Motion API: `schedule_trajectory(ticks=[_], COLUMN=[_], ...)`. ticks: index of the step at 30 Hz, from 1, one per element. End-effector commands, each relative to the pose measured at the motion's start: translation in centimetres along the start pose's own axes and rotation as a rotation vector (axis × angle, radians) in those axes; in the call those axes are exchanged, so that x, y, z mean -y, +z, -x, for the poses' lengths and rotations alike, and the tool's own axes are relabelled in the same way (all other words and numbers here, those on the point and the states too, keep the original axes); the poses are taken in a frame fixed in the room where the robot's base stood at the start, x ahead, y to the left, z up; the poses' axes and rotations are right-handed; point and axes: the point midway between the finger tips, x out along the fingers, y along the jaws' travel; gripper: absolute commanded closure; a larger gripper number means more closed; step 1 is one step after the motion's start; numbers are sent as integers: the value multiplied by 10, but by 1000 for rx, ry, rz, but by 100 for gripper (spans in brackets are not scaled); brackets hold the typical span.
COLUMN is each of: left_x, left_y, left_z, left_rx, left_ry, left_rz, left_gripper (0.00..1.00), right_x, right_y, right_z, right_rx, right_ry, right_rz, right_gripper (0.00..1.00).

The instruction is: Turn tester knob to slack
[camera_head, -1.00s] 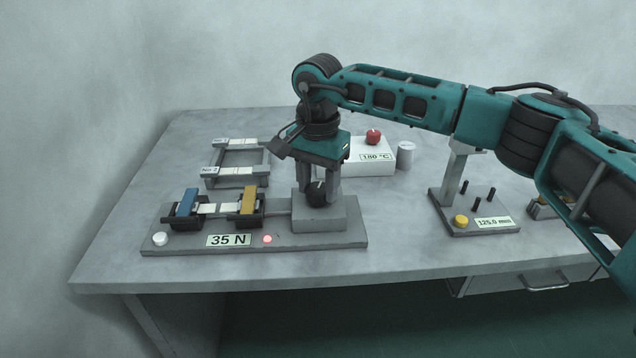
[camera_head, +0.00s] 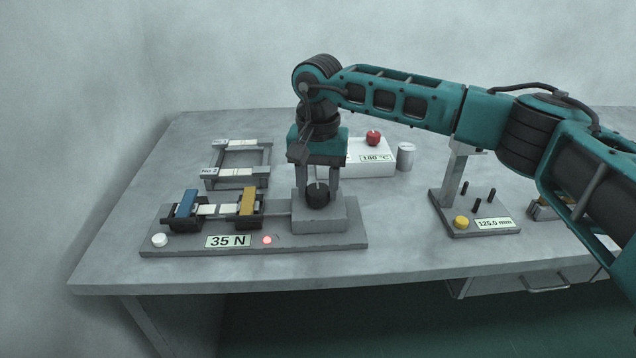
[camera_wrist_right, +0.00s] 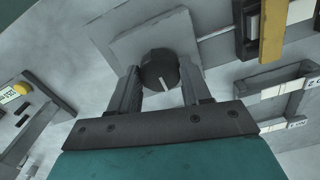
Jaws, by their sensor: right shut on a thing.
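The tester (camera_head: 345,241) is a grey plate at the left front of the table, with a label reading 35 N (camera_head: 228,241). Its black knob (camera_head: 318,197) sits on a grey block at the right end, and a white line marks its top. My right gripper (camera_head: 318,190) points down from above and is shut on the knob. In the right wrist view the knob (camera_wrist_right: 160,70) sits between the two fingers. A blue clamp (camera_head: 187,203) and a yellow clamp (camera_head: 248,202) hold a pale strip (camera_head: 215,209) between them. My left gripper is not in view.
A red lamp (camera_head: 267,239) glows and a white button (camera_head: 160,240) sits on the tester. Behind it is a grey frame rack (camera_head: 238,177). A white box reading 180 °C (camera_head: 375,170) with a red knob (camera_head: 373,138) stands behind the arm. A 125.0 mm gauge (camera_head: 470,229) stands right.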

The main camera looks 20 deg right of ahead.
Motion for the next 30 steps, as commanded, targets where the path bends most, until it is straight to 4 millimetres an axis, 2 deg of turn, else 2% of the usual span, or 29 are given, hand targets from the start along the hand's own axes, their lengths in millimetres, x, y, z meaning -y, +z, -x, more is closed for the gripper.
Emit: schedule_trajectory(ticks=[4,5,12,22,26,30], left_x=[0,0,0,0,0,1], left_y=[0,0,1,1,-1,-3], left_z=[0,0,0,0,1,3], left_rx=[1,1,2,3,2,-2], left_ry=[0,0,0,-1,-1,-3], left_rz=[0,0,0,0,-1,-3], left_gripper=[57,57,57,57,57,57], right_x=[0,0,0,0,1,1], right_y=[-1,-1,0,0,-1,-1], right_z=[1,1,1,5,23,54], right_rx=[-3,-3,-2,-2,-4,-5], right_ry=[-1,-1,-1,-1,-3,-3], right_rz=[2,3,1,1,1,1], right_gripper=[83,51,28,27,27,27])
